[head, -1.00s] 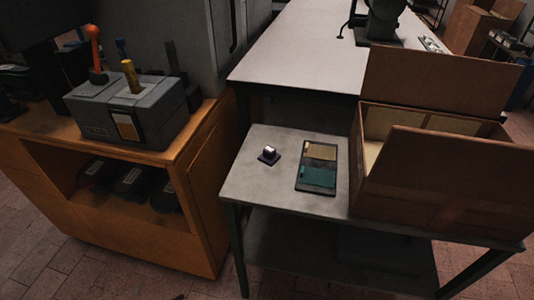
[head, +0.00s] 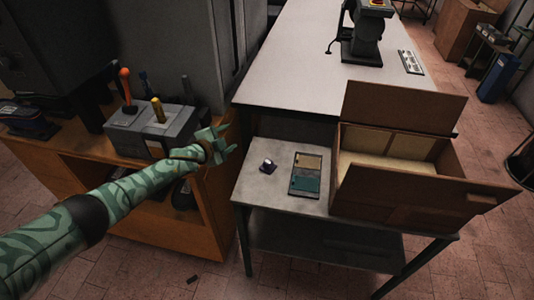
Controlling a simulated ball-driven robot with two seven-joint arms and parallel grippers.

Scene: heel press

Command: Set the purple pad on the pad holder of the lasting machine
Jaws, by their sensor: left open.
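My left gripper (head: 226,140) is open and empty. It is up and to the left of the pad, near the table's left edge and apart from the pad. I cannot make out the pad holder or tell for sure which machine is the lasting machine. My right gripper is not in view.
A tray with tan and teal parts (head: 306,175) lies right of the pad. A grey lever box (head: 150,128) stands on the orange cabinet (head: 215,205). A long pale bench (head: 300,60) stands behind.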

